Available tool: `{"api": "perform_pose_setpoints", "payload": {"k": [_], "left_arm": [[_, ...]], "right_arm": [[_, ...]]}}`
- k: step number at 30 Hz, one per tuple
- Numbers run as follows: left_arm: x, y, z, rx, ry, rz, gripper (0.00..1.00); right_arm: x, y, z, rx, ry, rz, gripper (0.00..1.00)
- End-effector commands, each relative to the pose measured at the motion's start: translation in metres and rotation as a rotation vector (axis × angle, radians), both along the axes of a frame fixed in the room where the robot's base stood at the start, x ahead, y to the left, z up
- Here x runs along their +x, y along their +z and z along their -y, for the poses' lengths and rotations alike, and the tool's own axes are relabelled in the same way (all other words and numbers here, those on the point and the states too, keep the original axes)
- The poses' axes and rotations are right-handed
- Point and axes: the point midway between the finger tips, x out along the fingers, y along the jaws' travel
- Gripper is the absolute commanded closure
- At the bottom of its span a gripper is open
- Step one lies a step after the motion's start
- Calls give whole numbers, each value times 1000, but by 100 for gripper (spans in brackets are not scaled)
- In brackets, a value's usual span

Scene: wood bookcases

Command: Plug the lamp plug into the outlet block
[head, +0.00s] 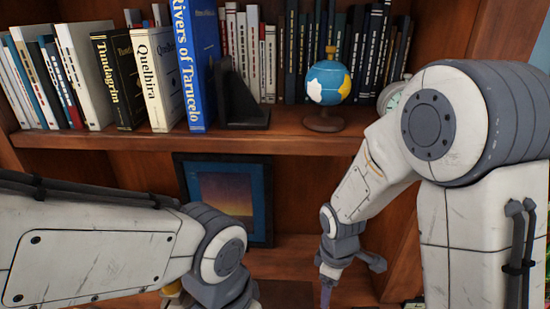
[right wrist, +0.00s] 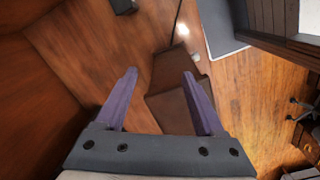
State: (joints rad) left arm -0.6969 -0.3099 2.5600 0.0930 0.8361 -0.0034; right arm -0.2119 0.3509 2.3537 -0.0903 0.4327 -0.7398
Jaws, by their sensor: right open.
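I cannot make out the lamp plug, the lamp or the outlet block in either view. My right gripper (right wrist: 160,73) is open, with its two purple fingers spread and nothing visible between their tips. In the head view my right gripper (head: 326,296) points down at the bottom edge, in front of the bookcase's lower part, mostly cut off. My left arm comes in from the left, and its gripper is below the picture.
A bookcase shelf (head: 270,143) holds books, a black bookend (head: 240,105) and a small globe (head: 328,85). A framed picture (head: 228,198) leans below. In the right wrist view, a brown stepped wooden piece (right wrist: 172,108) lies beyond the fingers, and a dark object (right wrist: 122,5) sits at the top.

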Motion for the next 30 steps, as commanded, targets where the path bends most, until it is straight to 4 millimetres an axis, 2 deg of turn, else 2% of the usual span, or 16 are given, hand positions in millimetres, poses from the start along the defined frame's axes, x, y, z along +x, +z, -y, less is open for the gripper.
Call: {"api": "perform_pose_setpoints", "payload": {"k": [1, 6, 9, 12, 17, 24, 25, 26, 30], "left_arm": [[0, -14, 0, 0, 1, 0, 100], [0, -36, 0, 0, 3, 0, 100], [0, -46, 0, 0, 4, 0, 100], [0, -52, 0, 0, 4, 0, 100], [0, -56, 0, 0, 5, 0, 100], [0, -55, 0, 0, 5, 0, 100], [0, -55, 0, 0, 5, 0, 96], [0, -55, 0, 0, 5, 0, 85], [0, -55, 0, 0, 4, 0, 31]], "right_arm": [[-13, 8, -19, 13, -34, 19, 29], [-72, 42, -62, 62, -199, 24, 29], [-107, 53, -75, 90, -279, 11, 29], [-134, 60, -80, 112, -339, -4, 29], [-157, 65, -82, 126, -389, -22, 29], [-159, 67, -82, 126, -400, -26, 29], [-159, 67, -82, 126, -400, -26, 29], [-159, 67, -82, 126, -400, -26, 29], [-158, 67, -82, 127, -398, -25, 29]]}}
